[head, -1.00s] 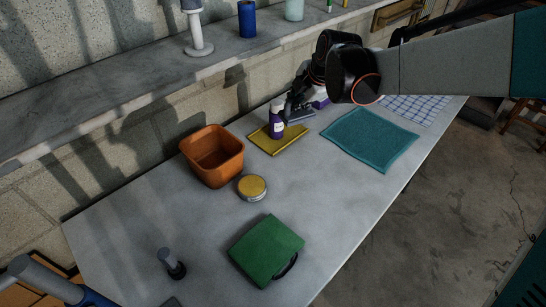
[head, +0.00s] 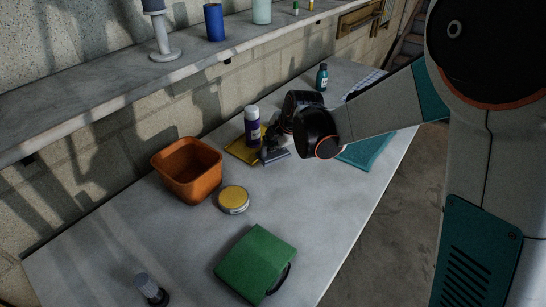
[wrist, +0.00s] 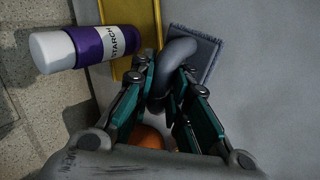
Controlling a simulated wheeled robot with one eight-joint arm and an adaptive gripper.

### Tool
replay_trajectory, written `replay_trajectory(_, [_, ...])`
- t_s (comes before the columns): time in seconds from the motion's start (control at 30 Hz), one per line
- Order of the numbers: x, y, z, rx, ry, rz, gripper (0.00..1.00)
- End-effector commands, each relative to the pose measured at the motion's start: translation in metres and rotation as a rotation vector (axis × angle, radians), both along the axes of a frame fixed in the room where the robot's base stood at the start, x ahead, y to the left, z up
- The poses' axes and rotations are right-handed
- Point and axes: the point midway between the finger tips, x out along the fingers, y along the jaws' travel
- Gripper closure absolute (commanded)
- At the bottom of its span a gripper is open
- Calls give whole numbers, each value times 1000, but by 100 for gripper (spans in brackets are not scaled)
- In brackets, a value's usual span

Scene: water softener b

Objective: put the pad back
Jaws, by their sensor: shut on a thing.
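My gripper (wrist: 160,100) is shut on the curved grey handle (wrist: 178,52) of a flat blue-grey pad (wrist: 203,45). In the head view the pad (head: 277,155) is at the front right edge of a flat yellow tray (head: 236,152), with my gripper (head: 274,138) just above it. I cannot tell whether the pad touches the table or hangs slightly above it. A purple-and-white starch bottle stands at the tray in the head view (head: 252,128) and shows left of the pad in the wrist view (wrist: 92,47). My fingers hide part of the handle.
An orange container (head: 187,172), a yellow-topped round tin (head: 233,200) and a green case (head: 256,262) stand on the table (head: 120,235). A teal mat (head: 372,150) lies to the right, partly behind my arm. A small teal bottle (head: 322,77) is farther back. Bare table lies in front of the pad.

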Motion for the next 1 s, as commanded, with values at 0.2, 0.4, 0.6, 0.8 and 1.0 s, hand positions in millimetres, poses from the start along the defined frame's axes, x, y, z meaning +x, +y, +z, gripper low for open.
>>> replay_trajectory(0.2, [0, 0, -20, 0, 0, 0, 100])
replay_trajectory(0.4, [0, 0, -45, 0, 0, 0, 100])
replay_trajectory(0.6, [0, 0, -44, 0, 0, 0, 100])
replay_trajectory(0.8, [0, 0, -46, 0, 0, 0, 78])
replay_trajectory(1.0, [0, 0, -46, 0, 1, 0, 65])
